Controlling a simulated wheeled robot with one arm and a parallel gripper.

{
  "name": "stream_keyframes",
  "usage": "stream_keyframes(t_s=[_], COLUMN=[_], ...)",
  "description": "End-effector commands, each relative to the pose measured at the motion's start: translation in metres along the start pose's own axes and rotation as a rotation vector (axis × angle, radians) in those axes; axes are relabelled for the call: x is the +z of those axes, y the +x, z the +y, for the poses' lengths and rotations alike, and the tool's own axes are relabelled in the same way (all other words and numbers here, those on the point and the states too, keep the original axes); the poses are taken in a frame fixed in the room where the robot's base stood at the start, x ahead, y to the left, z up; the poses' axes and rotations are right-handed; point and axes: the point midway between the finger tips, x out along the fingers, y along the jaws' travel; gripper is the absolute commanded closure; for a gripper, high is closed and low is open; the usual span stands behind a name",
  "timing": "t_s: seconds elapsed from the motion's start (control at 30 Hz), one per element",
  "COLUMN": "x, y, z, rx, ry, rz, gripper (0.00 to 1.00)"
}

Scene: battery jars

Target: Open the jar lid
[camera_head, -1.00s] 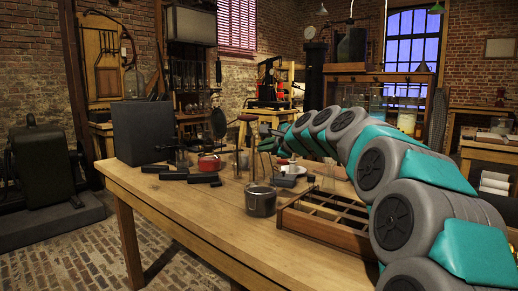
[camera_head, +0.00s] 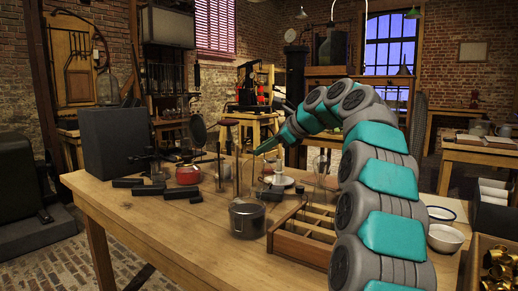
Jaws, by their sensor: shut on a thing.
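Clear glass vessels stand behind the jar, too faint to tell whether any has a lid.
A wooden compartment tray (camera_head: 304,245) lies right of the jar. A red pot (camera_head: 187,174), dark blocks (camera_head: 150,190) and a large dark box (camera_head: 113,142) are at the left. White bowls (camera_head: 445,237) are at the right. The table's front left is clear.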

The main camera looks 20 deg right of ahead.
Motion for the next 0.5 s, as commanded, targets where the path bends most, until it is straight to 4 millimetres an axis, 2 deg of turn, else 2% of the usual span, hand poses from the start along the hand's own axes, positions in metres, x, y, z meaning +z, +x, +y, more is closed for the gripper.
stream_keyframes(t_s=[0.5], x=[-0.0065], y=[0.0007], z=[-0.0071], rx=[0.0], ry=[-0.005], rz=[0.0], gripper=[1.0])
